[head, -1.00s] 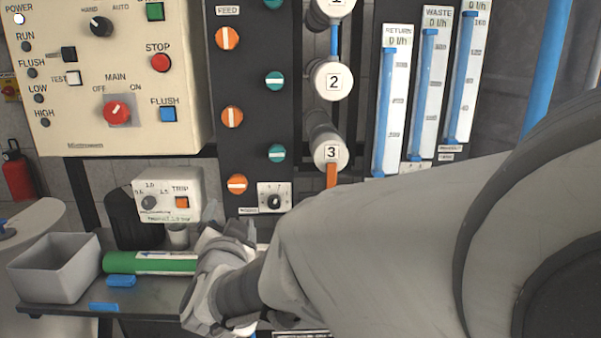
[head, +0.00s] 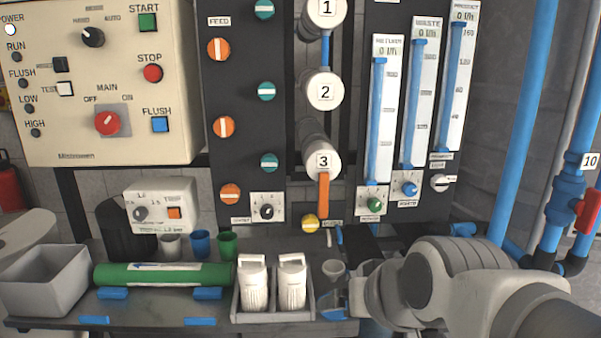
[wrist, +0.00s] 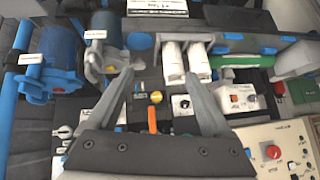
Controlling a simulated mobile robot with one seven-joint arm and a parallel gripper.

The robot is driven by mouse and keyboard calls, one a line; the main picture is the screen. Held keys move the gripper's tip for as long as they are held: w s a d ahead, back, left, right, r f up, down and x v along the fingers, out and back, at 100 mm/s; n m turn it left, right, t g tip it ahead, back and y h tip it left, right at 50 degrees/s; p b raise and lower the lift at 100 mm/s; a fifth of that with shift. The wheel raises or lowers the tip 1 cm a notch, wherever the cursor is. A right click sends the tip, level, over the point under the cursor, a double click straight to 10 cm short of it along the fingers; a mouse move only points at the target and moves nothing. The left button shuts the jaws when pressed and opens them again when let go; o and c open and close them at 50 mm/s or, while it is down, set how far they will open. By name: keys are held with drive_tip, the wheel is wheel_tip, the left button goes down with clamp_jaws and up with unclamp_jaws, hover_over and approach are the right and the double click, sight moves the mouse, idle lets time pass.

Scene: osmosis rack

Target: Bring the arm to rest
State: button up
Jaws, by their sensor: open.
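My gripper (wrist: 160,79) shows in the wrist view with its two grey fingers spread apart and nothing between them. In the head view my arm reaches in from the lower right, and its grey wrist end (head: 378,297) is beside the right side of the bench. It is to the right of two white bottles (head: 254,284) standing in a grey holder. The fingertips are hard to make out in the head view.
A green cylinder (head: 165,275) lies on the bench (head: 140,313), with a grey bin (head: 45,285) at its left. Small cups stand behind it. The control box (head: 108,85), valve panel and flow meters rise behind. Blue pipes (head: 520,130) stand at the right.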

drive_tip(key=s+d+g+h+p, duration=0.1)
drive_tip(key=s+d+g+h, duration=0.1)
drive_tip(key=s+d, duration=0.55)
wheel_tip(320, 180, up, 21)
drive_tip(key=p, duration=2.2)
drive_tip(key=shift+s+a+f, duration=0.15)
drive_tip(key=shift+s+a, duration=0.1)
drive_tip(key=shift+a, duration=0.15)
